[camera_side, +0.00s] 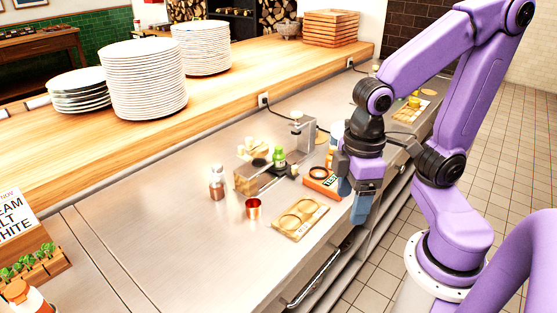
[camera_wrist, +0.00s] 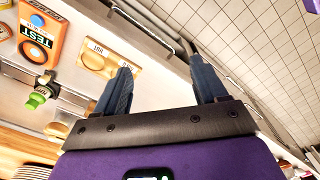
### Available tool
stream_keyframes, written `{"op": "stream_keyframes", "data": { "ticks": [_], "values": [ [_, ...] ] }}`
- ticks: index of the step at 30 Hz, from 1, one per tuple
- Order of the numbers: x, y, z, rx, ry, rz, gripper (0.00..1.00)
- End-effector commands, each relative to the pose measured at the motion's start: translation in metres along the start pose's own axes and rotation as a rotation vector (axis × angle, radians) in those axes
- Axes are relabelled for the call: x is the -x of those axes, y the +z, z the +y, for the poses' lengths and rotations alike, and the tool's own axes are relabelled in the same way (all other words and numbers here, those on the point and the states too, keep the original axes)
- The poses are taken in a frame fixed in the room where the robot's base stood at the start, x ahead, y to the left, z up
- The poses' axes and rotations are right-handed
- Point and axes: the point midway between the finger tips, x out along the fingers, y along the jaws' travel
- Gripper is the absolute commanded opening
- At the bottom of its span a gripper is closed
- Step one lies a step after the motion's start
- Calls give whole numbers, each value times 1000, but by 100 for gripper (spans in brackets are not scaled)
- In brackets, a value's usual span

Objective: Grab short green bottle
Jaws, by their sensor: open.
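The short green bottle (camera_side: 279,157) stands near the middle of the steel counter, among small items by a metal stand. It also shows in the wrist view (camera_wrist: 38,98), at the left, seen from above with part of a dark object beside it. My gripper (camera_side: 360,208) is at the counter's front edge, right of the bottle and well apart from it, fingers pointing down. In the wrist view my gripper (camera_wrist: 160,66) has its two fingers spread with nothing between them.
A wooden tray with two round recesses (camera_side: 300,217) and an orange TEST box (camera_side: 322,182) lie between my gripper and the bottle. A copper cup (camera_side: 253,208) and a small shaker (camera_side: 216,184) stand nearby. Plate stacks (camera_side: 143,85) are on the wooden shelf.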

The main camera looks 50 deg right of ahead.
Motion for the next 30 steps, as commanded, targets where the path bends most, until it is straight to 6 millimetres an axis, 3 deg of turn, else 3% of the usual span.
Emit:
{"op": "stream_keyframes", "data": {
  "ticks": [6,15,22,30],
  "values": [
    [16,-53,42,-481,6,-4,72],
    [33,-104,120,-1139,16,-8,72],
    [44,-124,190,-1643,23,-9,72],
    [52,-120,277,-2232,32,-11,72]
  ]
}}
